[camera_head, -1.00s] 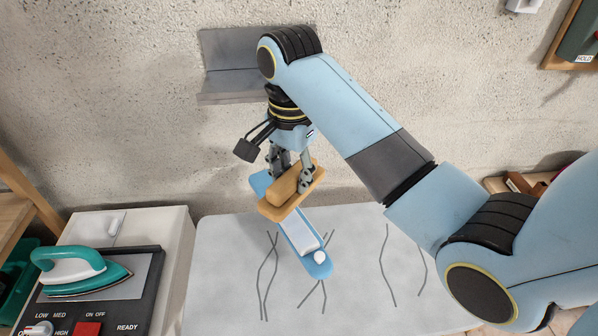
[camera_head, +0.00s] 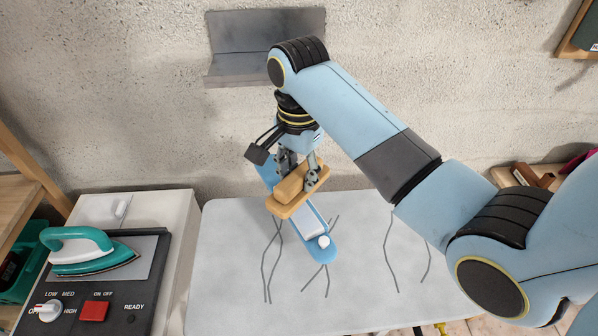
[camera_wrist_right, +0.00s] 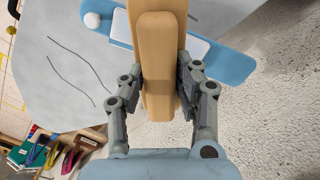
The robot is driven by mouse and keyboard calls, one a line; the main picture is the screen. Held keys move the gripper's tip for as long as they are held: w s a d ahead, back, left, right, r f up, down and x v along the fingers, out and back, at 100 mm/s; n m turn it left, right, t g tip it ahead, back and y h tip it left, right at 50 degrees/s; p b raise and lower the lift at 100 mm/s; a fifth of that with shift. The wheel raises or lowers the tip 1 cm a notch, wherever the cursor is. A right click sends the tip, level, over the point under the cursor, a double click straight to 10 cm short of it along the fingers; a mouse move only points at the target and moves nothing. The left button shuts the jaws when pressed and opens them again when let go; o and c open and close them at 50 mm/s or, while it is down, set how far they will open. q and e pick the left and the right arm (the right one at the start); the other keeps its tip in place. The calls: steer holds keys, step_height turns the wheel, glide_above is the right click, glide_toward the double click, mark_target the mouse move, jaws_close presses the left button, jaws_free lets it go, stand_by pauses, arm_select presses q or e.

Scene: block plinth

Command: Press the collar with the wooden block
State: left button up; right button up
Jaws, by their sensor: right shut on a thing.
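The wooden block (camera_head: 283,203) is a tan block with a raised grip. My right gripper (camera_head: 301,172) is shut on that grip, and the block lies across the blue collar (camera_head: 326,251). The collar is a long blue strip with a white inner panel and a white button at its near end. In the right wrist view the block (camera_wrist_right: 158,60) crosses the collar (camera_wrist_right: 232,66), hiding its middle, between the fingers of my right gripper (camera_wrist_right: 160,88). I cannot tell whether block and collar touch. My left gripper is not in view.
The collar lies on a pale table (camera_head: 225,260) with dark wavy lines. A teal iron (camera_head: 80,247) rests on a control panel (camera_head: 145,262) with a knob and red switch at left. A grey metal shelf (camera_head: 270,60) is on the wall behind. The table's right side is clear.

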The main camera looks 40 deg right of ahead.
mark_target(300, 194)
steer(key=shift+f, duration=0.4)
steer(key=shift+f+b, duration=1)
steer(key=shift+f, duration=1.05)
steer(key=shift+p, duration=0.5)
stand_by(1.0)
steer(key=shift+s+f, duration=0.15)
stand_by(2.0)
step_height(300, 194, up, 2)
steer(key=shift+r+p, duration=0.25)
steer(key=shift+p, duration=0.25)
steer(key=shift+w+r, duration=0.2)
steer(key=shift+r, duration=2.7)
